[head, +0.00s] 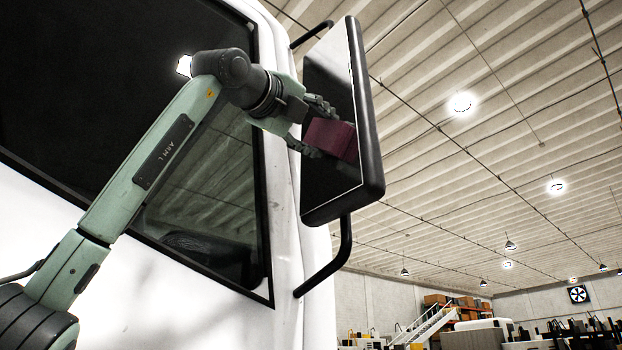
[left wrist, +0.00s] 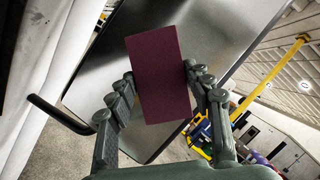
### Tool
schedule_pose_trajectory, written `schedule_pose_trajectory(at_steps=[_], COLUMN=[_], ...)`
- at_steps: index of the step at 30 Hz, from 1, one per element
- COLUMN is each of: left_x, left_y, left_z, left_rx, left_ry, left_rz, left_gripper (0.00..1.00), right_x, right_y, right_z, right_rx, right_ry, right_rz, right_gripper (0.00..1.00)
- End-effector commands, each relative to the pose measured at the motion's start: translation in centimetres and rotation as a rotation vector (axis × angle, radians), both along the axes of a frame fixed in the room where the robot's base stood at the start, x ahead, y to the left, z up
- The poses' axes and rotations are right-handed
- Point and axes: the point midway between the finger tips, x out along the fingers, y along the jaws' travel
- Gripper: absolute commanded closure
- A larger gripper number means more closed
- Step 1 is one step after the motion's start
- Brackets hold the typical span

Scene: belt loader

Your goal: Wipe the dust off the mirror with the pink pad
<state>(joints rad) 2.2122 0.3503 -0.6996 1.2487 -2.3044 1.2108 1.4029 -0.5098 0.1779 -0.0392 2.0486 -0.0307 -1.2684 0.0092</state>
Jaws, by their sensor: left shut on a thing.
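The mirror (head: 345,60) is a tall dark panel in a black frame, held out from the side of a white vehicle. My left gripper (head: 312,130) is shut on the pink pad (head: 330,137), a dark pinkish-purple block, in front of the mirror's face. The pad covers part of the mirror in the head view; I cannot tell whether it touches the glass. In the left wrist view the pad (left wrist: 159,75) sits between the fingers (left wrist: 158,92), with the mirror (left wrist: 215,35) behind it. Dust on the mirror cannot be made out clearly. My right gripper is not in view.
The white vehicle's door (head: 200,310) and dark side window (head: 215,180) lie beside my left arm. Black mirror brackets (head: 335,262) join the mirror to the vehicle. Open warehouse space lies to the right, with shelves and stairs (head: 425,322) far off.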

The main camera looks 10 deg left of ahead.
Motion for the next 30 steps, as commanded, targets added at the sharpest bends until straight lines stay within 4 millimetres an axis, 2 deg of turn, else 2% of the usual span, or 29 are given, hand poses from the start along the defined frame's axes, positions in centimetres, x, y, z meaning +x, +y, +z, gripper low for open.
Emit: schedule_pose_trajectory(at_steps=[17, 30], left_x=[-2.1, -2.6], left_y=[-3.0, -2.6], left_z=[-0.1, -0.1], left_rx=[0.001, -0.001], left_ry=[0.001, -0.001], left_rz=[-0.002, 0.000], left_gripper=[0.77, 0.77], right_x=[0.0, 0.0], right_y=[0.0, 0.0], right_z=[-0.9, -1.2], right_rx=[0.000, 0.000], right_ry=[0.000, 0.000], right_rz=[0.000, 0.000], right_gripper=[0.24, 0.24])
